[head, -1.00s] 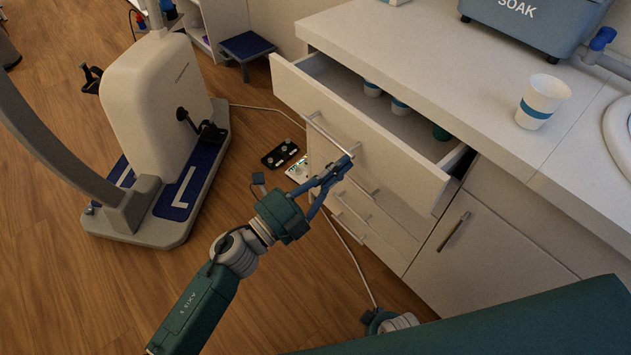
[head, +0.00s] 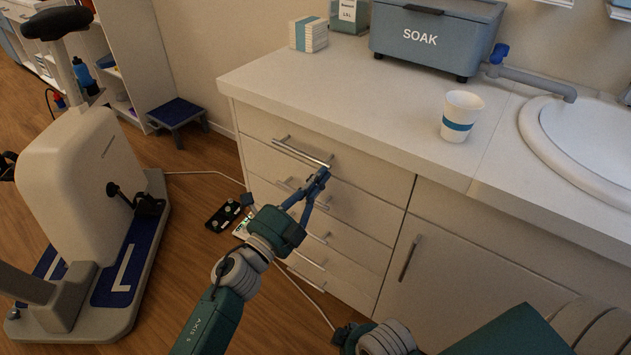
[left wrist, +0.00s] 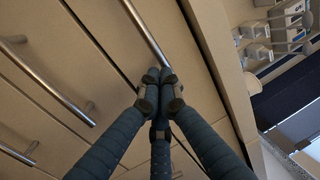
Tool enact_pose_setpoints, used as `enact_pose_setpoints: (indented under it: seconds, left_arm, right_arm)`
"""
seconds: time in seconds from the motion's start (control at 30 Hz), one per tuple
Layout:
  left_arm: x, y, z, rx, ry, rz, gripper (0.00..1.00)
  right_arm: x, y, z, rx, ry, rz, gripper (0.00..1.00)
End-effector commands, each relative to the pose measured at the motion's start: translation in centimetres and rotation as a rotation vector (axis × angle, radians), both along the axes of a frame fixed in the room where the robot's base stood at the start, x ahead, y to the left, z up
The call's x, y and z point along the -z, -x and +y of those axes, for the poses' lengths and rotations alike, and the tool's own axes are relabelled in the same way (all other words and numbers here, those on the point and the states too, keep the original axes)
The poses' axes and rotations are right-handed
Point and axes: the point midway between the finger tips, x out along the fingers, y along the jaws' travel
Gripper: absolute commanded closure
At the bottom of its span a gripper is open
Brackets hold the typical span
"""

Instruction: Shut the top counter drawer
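The top counter drawer (head: 262,158) is a white front with a silver bar handle (head: 300,152), just under the countertop. In the head view its front looks flush with the cabinet and no inside shows. My left gripper (head: 322,175) is at the right end of this handle. In the left wrist view its fingertips (left wrist: 160,88) are together, close to the end of a bar handle (left wrist: 146,35), with nothing visible between them. I cannot tell whether they touch the drawer. My right gripper (head: 346,338) shows only partly at the bottom; its fingers are not clear.
Lower drawers (head: 335,235) and a cupboard door (head: 455,280) are shut. A paper cup (head: 460,115), a SOAK tub (head: 432,40) and a sink (head: 585,135) are on the counter. An exercise machine (head: 80,190) stands left; a cable and small devices lie on the floor.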

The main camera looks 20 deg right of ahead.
Motion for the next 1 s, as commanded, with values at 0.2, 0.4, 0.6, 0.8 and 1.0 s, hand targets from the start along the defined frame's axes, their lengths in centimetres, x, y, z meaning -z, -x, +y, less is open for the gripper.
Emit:
enact_pose_setpoints:
  seconds: [0.2,0.4,0.6,0.8,1.0]
  left_arm:
    - [-0.5,-0.1,-0.2,-0.003,0.004,-0.003,1.00]
    - [-0.2,0.4,0.9,-0.004,0.003,-0.005,1.00]
    - [0.9,2.4,4.4,-0.003,0.001,-0.001,1.00]
    - [1.7,4.5,7.9,-0.003,0.002,-0.001,1.00]
    - [2.1,5.8,10.0,-0.002,0.003,-0.001,1.00]
  right_arm:
    - [0.0,0.0,0.0,0.000,0.000,0.000,0.30]
    - [0.0,0.0,0.0,0.000,0.000,0.001,0.30]
    - [0.0,0.0,0.0,0.000,0.000,0.000,0.30]
    - [0.1,0.0,0.0,0.000,0.000,0.000,0.30]
    - [0.1,0.0,0.0,0.000,0.000,0.000,0.30]
